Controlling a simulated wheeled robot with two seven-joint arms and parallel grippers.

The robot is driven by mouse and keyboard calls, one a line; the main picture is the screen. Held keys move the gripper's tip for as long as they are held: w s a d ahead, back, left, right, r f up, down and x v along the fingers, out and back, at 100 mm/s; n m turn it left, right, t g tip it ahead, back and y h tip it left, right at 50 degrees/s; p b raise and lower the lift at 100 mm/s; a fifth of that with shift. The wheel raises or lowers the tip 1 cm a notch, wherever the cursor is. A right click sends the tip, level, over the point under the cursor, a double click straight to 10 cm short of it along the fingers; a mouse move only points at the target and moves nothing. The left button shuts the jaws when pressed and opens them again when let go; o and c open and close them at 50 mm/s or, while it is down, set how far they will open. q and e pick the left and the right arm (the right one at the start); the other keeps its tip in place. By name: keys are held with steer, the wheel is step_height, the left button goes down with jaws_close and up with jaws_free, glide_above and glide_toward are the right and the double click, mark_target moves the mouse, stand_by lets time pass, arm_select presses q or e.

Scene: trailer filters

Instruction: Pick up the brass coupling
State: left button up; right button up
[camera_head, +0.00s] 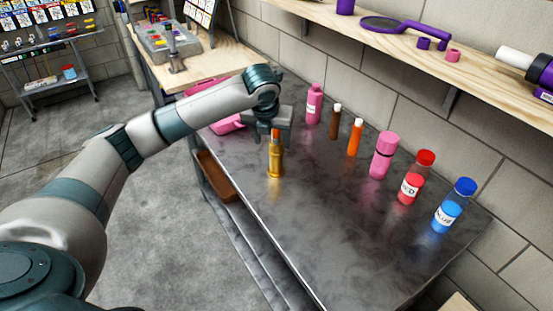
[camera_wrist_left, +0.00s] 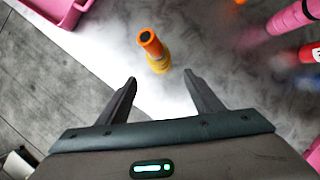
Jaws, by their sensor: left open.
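The brass coupling (camera_head: 276,165) stands upright on the dark metal worktop, near its front edge. It has a gold body and an orange upper part. My left gripper (camera_head: 275,128) is at the coupling's upper end in the head view, partly hidden by its own body. In the left wrist view the coupling (camera_wrist_left: 158,62) lies just beyond the fingertips of the left gripper (camera_wrist_left: 159,77), about midway between them. The fingers are apart with nothing between them. Whether they touch the coupling cannot be told. My right gripper is not in view.
On the worktop (camera_head: 330,225) stand a pink bottle (camera_head: 313,104), a brown tube (camera_head: 335,122), an orange tube (camera_head: 354,138), a pink flask (camera_head: 382,158), a red bottle (camera_head: 409,189) and a blue bottle (camera_head: 447,212). A wooden shelf (camera_head: 400,45) overhangs the back.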

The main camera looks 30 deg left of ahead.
mark_target(275, 154)
arm_select(q)
steer(key=p+x, duration=0.2)
steer(key=x, duration=0.8)
steer(key=shift+w+f+p, duration=0.2)
steer(key=shift+f+p, duration=0.3)
steer(key=p+x, duration=0.1)
steer(key=x, duration=0.2)
steer(key=shift+a+r, duration=0.1)
steer(key=shift+w+f, duration=0.2)
steer(key=shift+f, duration=0.35)
steer(key=shift+c, duration=0.3)
